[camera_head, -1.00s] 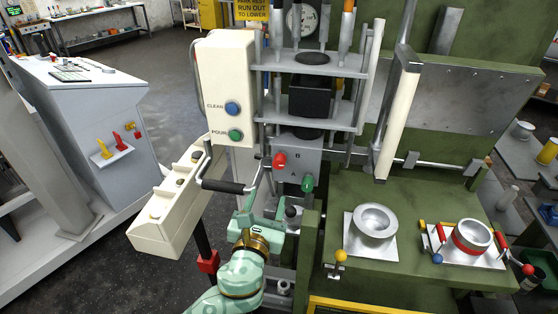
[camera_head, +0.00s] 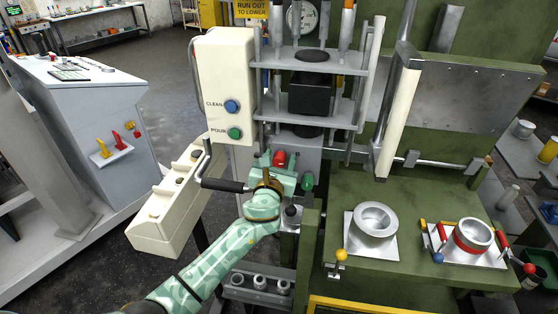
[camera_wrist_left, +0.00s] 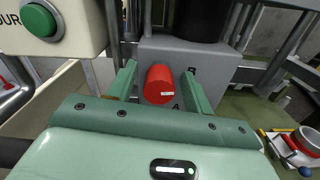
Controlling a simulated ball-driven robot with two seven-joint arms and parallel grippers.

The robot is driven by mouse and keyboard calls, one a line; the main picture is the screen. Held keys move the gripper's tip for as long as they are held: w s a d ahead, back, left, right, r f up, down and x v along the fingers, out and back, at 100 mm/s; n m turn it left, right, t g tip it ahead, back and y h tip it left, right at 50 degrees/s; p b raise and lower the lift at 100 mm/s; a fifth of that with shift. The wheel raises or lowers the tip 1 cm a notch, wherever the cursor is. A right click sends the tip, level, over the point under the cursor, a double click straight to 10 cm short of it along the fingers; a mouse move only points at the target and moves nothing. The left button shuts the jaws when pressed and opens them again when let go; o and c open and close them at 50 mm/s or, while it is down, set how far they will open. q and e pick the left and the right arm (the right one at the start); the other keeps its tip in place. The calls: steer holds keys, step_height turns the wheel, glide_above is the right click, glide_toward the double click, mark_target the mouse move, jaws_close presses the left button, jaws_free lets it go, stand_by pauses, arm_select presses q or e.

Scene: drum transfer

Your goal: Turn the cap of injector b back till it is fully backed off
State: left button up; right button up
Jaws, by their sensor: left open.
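I cannot tell for sure which cap is injector b. My left gripper (camera_head: 274,168) is at the block, just below the red cap. In the left wrist view the red cap (camera_wrist_left: 160,84) stands between the two open fingers, with gaps showing on both sides. My right gripper is not in view.
A black-gripped crank handle (camera_head: 224,185) is close left of my left gripper. A cream box with a blue and a green button (camera_head: 235,133) hangs above it. A metal cup (camera_head: 374,222) and a red-banded cup (camera_head: 472,237) stand on the green bench at right.

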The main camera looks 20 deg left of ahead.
arm_select(q)
steer(key=c, duration=1)
steer(key=shift+n, duration=0.3)
steer(key=n, duration=0.3)
steer(key=shift+f+b, duration=0.1)
steer(key=shift+b, duration=0.2)
steer(key=n, duration=0.4)
steer(key=shift+a+n+b, duration=0.1)
steer(key=shift+n+b, duration=0.2)
steer(key=shift+b, duration=0.1)
steer(key=n, duration=0.4)
steer(key=shift+f+b, duration=0.1)
steer(key=shift+b, duration=0.25)
steer(key=shift+a+n, duration=0.1)
steer(key=shift+n, duration=2)
